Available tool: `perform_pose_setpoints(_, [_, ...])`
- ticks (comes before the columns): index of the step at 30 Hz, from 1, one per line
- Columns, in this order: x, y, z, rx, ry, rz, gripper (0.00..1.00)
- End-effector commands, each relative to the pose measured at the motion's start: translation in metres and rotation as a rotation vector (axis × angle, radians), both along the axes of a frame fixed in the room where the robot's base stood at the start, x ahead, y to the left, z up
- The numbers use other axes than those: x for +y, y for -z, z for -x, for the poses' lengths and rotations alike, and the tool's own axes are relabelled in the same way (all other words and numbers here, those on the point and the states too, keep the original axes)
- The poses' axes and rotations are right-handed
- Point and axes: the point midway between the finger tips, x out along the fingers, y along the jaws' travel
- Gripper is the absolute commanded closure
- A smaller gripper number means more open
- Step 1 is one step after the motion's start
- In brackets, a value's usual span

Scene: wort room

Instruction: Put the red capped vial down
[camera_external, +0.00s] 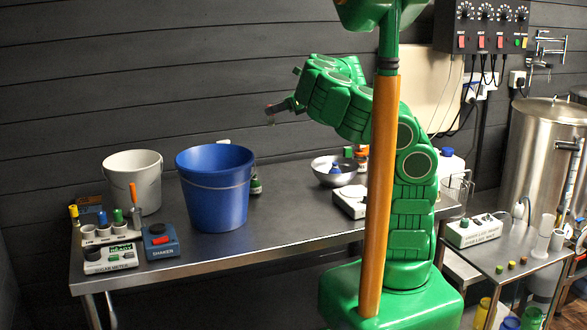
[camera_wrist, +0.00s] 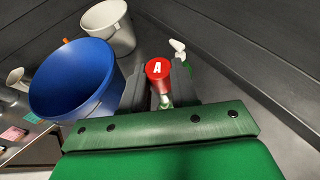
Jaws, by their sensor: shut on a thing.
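The red capped vial (camera_wrist: 158,72) is between the fingers of my gripper (camera_wrist: 159,84) in the wrist view. Its round red cap carries a white letter A, and a little clear glass shows under it. My gripper is shut on it. In the external view my gripper (camera_external: 280,108) is held well above the steel table (camera_external: 290,225), towards the back wall and right of the blue bucket. The vial (camera_external: 270,119) is small there, with its body hanging below the fingers, clear of the table.
A blue bucket (camera_external: 215,190) and a white bucket (camera_external: 133,180) stand left of my gripper. A sugar meter (camera_external: 110,258) and a shaker (camera_external: 161,242) sit at the table's left end. A metal bowl (camera_external: 335,172) and a scale (camera_external: 350,203) stand at right. The middle front of the table is clear.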

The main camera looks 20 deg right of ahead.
Motion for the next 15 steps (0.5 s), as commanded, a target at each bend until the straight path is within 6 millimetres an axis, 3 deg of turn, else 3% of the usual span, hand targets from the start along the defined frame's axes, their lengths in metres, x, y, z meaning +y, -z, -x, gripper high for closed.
perform_pose_setpoints(3, [-0.007, 0.000, 0.005, 0.001, 0.002, -0.002, 1.00])
perform_pose_setpoints(15, [-0.005, 0.038, 0.004, 0.003, -0.002, -0.002, 1.00])
